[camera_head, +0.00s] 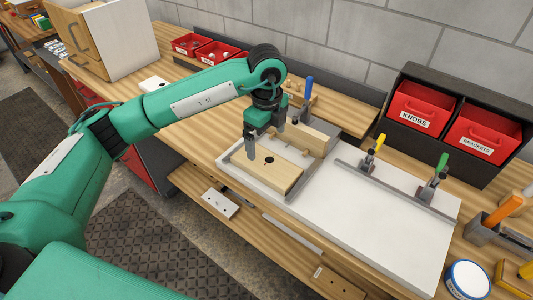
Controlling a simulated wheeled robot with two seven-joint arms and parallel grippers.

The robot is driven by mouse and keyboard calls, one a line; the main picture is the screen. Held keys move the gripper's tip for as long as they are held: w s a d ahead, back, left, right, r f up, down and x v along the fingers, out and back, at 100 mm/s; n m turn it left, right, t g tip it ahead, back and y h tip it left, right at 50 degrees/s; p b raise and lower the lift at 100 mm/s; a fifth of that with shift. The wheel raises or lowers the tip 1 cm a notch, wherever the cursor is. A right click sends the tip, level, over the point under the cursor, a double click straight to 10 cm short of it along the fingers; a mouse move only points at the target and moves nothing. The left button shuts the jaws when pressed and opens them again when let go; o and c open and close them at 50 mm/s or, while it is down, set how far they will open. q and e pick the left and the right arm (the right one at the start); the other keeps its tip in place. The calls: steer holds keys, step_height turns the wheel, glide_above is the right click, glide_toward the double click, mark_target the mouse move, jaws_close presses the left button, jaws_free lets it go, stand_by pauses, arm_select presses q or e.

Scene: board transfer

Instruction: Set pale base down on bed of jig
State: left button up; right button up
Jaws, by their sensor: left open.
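The pale base (262,176) is a flat light wooden block with a dark round hole. It lies flat at the left end of the white jig bed (367,230), beside a grey metal edge strip (303,182). My left gripper (264,140) is open just over the far left part of the base. One finger stands close to the base's left end; I cannot tell whether it touches. The gripper hides part of the base's far edge. My right gripper is not in view.
An upright wooden block (312,134) and a blue-handled clamp (308,90) stand behind the base. Yellow (377,146) and green (440,166) clamps stand on a rail along the bed's back. Red bins (421,107) are at the back right. The bed's middle is clear.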

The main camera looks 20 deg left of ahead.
arm_select(q)
steer(key=shift+r+b, duration=0.4)
steer(key=shift+r, duration=2.2)
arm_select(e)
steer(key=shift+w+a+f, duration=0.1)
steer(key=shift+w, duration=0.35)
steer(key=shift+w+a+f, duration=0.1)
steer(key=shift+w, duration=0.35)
